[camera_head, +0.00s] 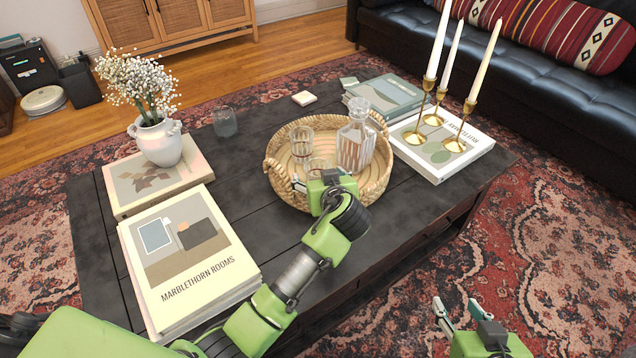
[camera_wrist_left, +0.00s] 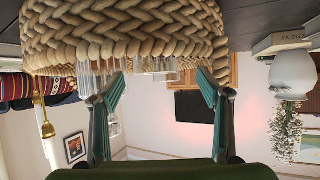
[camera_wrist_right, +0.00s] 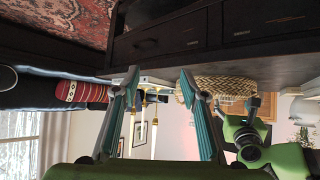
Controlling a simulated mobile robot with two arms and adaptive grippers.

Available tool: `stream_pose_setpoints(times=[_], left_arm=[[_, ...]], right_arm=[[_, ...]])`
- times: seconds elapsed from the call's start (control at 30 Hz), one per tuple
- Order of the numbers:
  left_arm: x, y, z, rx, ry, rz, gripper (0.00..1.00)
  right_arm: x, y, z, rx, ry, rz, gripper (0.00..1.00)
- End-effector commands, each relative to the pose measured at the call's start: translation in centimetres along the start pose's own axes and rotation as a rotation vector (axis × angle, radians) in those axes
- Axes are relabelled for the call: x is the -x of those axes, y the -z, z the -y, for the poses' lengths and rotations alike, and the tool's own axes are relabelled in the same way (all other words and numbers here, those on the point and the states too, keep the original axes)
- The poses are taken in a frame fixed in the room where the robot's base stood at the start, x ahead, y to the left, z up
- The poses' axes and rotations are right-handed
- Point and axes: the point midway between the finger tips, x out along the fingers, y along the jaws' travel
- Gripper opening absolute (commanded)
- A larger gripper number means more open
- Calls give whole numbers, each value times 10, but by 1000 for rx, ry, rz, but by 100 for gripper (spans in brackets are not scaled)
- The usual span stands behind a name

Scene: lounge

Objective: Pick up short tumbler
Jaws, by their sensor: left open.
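A clear short tumbler (camera_head: 318,165) stands in the round woven tray (camera_head: 272,172), near its front side, partly hidden by my left gripper (camera_head: 314,182). The left gripper is open at the tray's front rim, its fingers apart and empty. In the left wrist view, clear glass (camera_wrist_left: 152,66) shows beyond the rim between the fingers; which glass is hard to tell. A second clear glass (camera_head: 300,140) stands behind the tumbler, and a glass decanter (camera_head: 356,148) stands to the right. My right gripper (camera_head: 457,308) is open and empty, in front of the table.
Stacked books (camera_head: 190,255) lie front left, with a white flower vase (camera_head: 158,142) behind. Brass candlesticks (camera_head: 455,143) with tall candles stand on a white book at right. A glass (camera_head: 225,123) stands at the back left.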

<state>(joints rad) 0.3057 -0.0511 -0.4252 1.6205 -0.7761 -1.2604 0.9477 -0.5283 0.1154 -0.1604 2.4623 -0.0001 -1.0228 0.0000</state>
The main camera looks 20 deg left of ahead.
Motion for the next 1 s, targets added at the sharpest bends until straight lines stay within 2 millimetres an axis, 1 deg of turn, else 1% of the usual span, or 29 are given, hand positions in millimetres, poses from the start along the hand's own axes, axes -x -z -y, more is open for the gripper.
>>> stream_pose_setpoints(times=[0.17,0.27,0.5,0.6,0.7,0.8,1.0], left_arm=[[-7,0,-1,1,-1,0,70],[-13,2,-2,0,0,-1,70],[-37,7,-8,-1,0,-2,70],[-46,6,-8,-1,1,0,70],[-53,6,-7,-2,1,0,70],[-56,7,-8,-1,0,0,70],[-56,7,-8,-1,-1,1,70]], right_arm=[[-2,9,1,0,2,-42,40],[-4,21,3,1,6,-96,40],[-2,71,9,2,19,-314,40],[2,88,11,2,24,-393,40],[6,100,13,1,27,-448,40],[9,107,14,1,28,-477,40],[10,109,14,1,29,-485,40]])
